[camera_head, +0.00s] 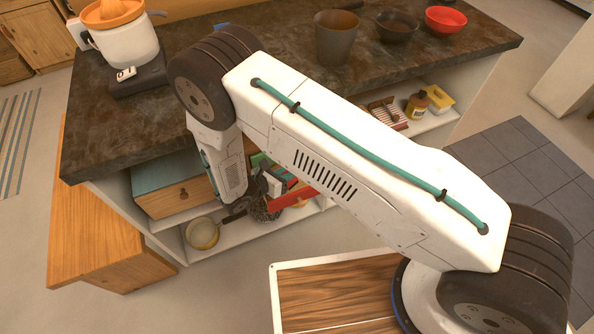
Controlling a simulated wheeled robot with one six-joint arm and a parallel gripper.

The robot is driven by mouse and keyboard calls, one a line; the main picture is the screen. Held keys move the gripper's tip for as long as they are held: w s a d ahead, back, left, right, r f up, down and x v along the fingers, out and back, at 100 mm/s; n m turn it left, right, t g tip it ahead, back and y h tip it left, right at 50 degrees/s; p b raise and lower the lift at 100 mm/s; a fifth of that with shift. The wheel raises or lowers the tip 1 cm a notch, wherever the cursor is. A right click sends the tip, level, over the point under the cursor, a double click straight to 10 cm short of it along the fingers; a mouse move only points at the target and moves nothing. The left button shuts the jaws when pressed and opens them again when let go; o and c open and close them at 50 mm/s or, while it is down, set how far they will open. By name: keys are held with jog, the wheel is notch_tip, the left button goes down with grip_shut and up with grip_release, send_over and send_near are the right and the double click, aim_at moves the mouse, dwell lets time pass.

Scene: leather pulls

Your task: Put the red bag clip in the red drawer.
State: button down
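A red drawer front (293,198) shows low in the island's open shelving, below the middle of my arm. It is partly hidden by my arm, and I cannot tell how far out it stands. My gripper (264,208) is low beside it, to its left, among dark and white parts that are hard to separate. I cannot see whether its fingers are open or shut, or whether they hold anything. I cannot make out the red bag clip; my arm covers part of this area.
A wooden drawer box with a teal top (172,190) is left of my gripper, above a yellowish pot (202,233). The dark countertop (110,140) overhangs the shelves. It carries a juicer (122,40), a grey pot (337,38), a dark bowl (396,26) and a red bowl (445,20).

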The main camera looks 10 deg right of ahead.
jog(key=x, duration=0.2)
jog(key=f+x, duration=0.1)
jog(key=x, duration=0.1)
jog(key=shift+d, duration=0.1)
jog(key=shift+f, duration=0.15)
jog(key=shift+w+f, duration=0.1)
jog(key=shift+f, duration=0.1)
jog(key=c, duration=1.4)
grip_release()
jog(key=shift+o, duration=0.2)
jog(key=shift+r, duration=0.2)
jog(key=v, duration=1.2)
